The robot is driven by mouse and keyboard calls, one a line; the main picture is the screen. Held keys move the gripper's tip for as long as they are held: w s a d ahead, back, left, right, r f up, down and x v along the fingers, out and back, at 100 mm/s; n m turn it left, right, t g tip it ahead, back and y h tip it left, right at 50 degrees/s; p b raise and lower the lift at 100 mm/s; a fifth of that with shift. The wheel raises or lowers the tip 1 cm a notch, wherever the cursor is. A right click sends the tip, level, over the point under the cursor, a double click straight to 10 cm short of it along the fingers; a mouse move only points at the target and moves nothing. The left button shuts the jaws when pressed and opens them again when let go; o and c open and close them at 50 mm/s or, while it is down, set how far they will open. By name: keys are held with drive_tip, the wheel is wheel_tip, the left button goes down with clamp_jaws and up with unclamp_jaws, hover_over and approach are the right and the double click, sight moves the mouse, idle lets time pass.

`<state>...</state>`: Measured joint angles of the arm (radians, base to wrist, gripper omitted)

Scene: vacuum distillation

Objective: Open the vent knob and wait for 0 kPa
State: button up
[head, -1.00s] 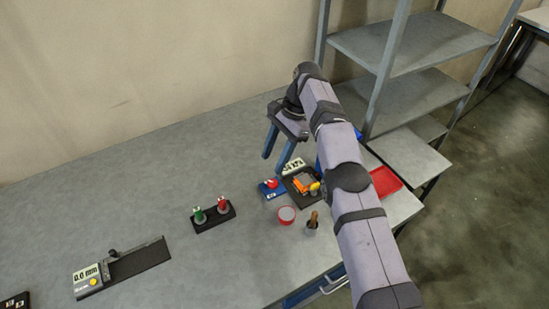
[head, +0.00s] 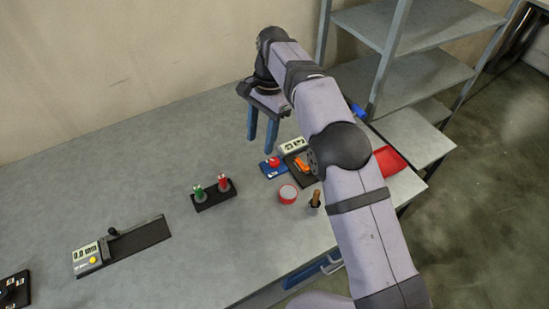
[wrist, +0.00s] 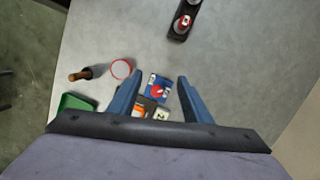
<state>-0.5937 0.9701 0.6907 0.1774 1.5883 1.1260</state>
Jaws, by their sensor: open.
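A red knob sits on a small blue base (head: 270,168), near the right part of the table. It also shows in the wrist view (wrist: 157,91), between my fingers as seen from above. I cannot read any label marking it as the vent knob. Beside it is a white display (head: 292,145), whose reading is too small to tell, and an orange part (head: 303,164) on a black base. My gripper (head: 260,145) is open and empty, pointing down above the table behind the blue base, apart from it. Its two blue fingers also show in the wrist view (wrist: 160,76).
A red-rimmed round container (head: 288,194) and a wooden-handled tool (head: 315,199) stand in front. A black block with green and red items (head: 213,194) is left. A gauge (head: 88,258) lies further left. A red tray (head: 389,160) is right; a shelf (head: 400,95) stands behind.

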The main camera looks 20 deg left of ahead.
drive_tip(key=n+h, duration=0.1)
hover_over(274, 161)
drive_tip(key=s, duration=0.3)
wheel_tip(274, 161, down, 5)
drive_tip(key=w, duration=0.1)
drive_tip(key=w+t, duration=0.1)
drive_tip(key=w+n+t, duration=0.1)
drive_tip(key=shift+d+f, duration=0.15)
drive_tip(key=shift+f, duration=0.15)
drive_tip(key=shift+w, duration=0.15)
drive_tip(key=shift+n, duration=0.3)
drive_tip(key=shift+f+p, duration=1.35)
drive_tip(key=shift+f, duration=2.3)
drive_tip(key=c, duration=1.1)
